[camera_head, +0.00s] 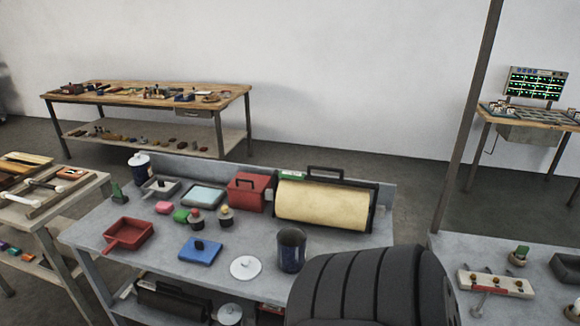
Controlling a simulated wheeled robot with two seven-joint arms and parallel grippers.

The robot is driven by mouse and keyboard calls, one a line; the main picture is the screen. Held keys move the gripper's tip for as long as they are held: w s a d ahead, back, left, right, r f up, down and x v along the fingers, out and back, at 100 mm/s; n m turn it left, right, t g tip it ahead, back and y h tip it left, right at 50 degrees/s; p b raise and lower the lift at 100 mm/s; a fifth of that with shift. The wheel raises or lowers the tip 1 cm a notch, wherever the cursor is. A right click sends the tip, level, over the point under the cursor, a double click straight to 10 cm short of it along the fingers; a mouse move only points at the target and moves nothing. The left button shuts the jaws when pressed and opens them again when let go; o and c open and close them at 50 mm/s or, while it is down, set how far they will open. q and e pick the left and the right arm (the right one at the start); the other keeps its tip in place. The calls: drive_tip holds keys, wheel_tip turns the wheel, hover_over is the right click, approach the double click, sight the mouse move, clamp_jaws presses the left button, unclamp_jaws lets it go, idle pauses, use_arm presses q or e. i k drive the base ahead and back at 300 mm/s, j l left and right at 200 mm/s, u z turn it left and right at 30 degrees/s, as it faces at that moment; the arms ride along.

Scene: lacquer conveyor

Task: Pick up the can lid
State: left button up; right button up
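The can lid is a round white lid (246,269) with a small knob on top. It lies flat near the front edge of the grey workbench (330,243). The open dark blue can (291,251) stands upright just right of the lid, apart from it. No gripper of mine shows in this view. A large black ribbed arm part, apparently mine, fills the bottom right of centre and hides part of the bench's front right.
A blue block (200,251) lies left of the lid and a red tray (129,234) further left. Behind are a yellow roller (322,204), a red box (248,191) and a lidded can (139,169). Bare bench surrounds the lid.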

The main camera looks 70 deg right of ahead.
sight(248, 267)
drive_tip(key=z, duration=2.15)
